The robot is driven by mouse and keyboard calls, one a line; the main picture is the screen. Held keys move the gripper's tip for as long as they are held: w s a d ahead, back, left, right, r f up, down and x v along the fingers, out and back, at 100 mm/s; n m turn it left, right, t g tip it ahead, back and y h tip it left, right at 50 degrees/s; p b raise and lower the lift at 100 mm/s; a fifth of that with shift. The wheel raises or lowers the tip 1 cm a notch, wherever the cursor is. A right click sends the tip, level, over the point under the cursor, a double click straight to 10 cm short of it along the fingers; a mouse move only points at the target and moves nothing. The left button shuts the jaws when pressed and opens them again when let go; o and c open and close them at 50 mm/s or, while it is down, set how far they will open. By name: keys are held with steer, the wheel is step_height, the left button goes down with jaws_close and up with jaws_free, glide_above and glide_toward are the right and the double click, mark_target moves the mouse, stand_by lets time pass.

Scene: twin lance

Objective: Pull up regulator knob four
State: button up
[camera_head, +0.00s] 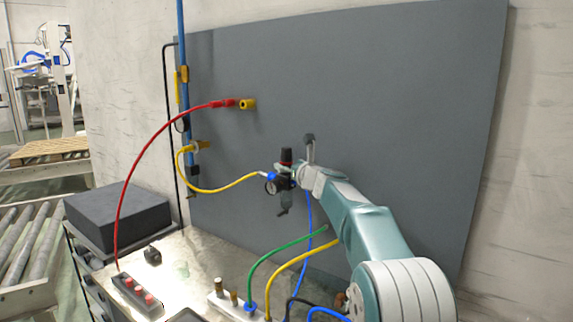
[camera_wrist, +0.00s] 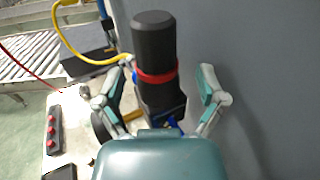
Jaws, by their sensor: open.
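A regulator with a black cylindrical knob (camera_head: 286,157) is mounted against the grey panel, with a gauge and a yellow hose at its left. In the wrist view the black knob (camera_wrist: 153,42) stands upright, with a red ring (camera_wrist: 156,76) around its lower part. My gripper (camera_wrist: 162,84) is open, with one finger at each side of the regulator. Gaps show between the fingers and the knob. In the head view my gripper (camera_head: 297,165) is beside the regulator, and its fingers are small and partly hidden. No number can be read on the knob.
The grey panel (camera_head: 350,80) stands close behind the regulator. Red, yellow, green and blue hoses hang around it. Below is a bench (camera_head: 200,255) with a red-button box (camera_head: 137,296) and fittings. A black box (camera_head: 118,215) lies at the left.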

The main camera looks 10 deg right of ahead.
steer(key=shift+w+a, duration=0.25)
steer(key=shift+w, duration=0.45)
steer(key=shift+w+a, duration=0.15)
steer(key=shift+a, duration=0.1)
steer(key=shift+d, duration=0.1)
jaws_close()
steer(key=shift+r, duration=0.65)
jaws_free()
steer(key=v, duration=1.2)
